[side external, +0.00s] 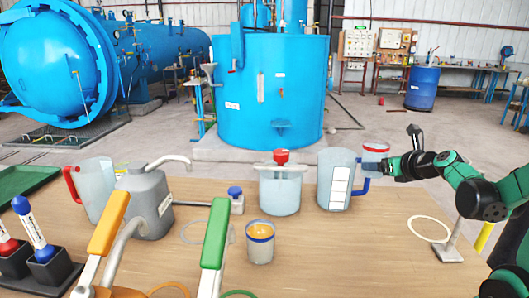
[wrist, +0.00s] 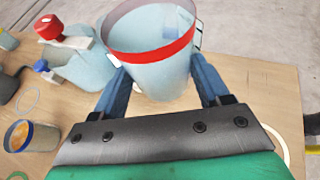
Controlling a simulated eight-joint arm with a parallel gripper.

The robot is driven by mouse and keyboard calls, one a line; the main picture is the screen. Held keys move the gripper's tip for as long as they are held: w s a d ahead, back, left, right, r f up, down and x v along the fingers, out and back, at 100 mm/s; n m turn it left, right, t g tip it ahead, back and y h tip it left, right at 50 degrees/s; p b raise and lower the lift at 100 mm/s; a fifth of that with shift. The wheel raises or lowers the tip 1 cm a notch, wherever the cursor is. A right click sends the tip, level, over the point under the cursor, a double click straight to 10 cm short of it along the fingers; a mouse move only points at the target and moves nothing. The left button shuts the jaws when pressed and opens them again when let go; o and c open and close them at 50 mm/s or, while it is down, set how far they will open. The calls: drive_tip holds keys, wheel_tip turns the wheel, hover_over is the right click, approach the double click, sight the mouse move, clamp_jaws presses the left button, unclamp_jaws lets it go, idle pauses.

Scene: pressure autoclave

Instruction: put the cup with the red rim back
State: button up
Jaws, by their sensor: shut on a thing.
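The clear cup with the red rim (wrist: 150,75) is between the two blue fingers of my gripper (wrist: 161,84) in the wrist view, which is shut on it. In the side view the cup (side external: 375,153) is upright and raised above the table, right beside the clear jug with the blue handle (side external: 336,178), which partly hides it. My gripper (side external: 378,166) reaches it from the right. A cup with a blue rim and orange contents (side external: 260,243) stands on the table, apart from my gripper.
A cream ring (side external: 430,219) lies on the table at the right, near a small metal stand (side external: 448,252). A red-topped vessel (side external: 281,190), a grey can (side external: 147,203) and a red-handled jug (side external: 97,190) stand farther left. Orange and green valve levers (side external: 215,232) rise in front.

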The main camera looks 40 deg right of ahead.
drive_tip(key=shift+r, duration=1.05)
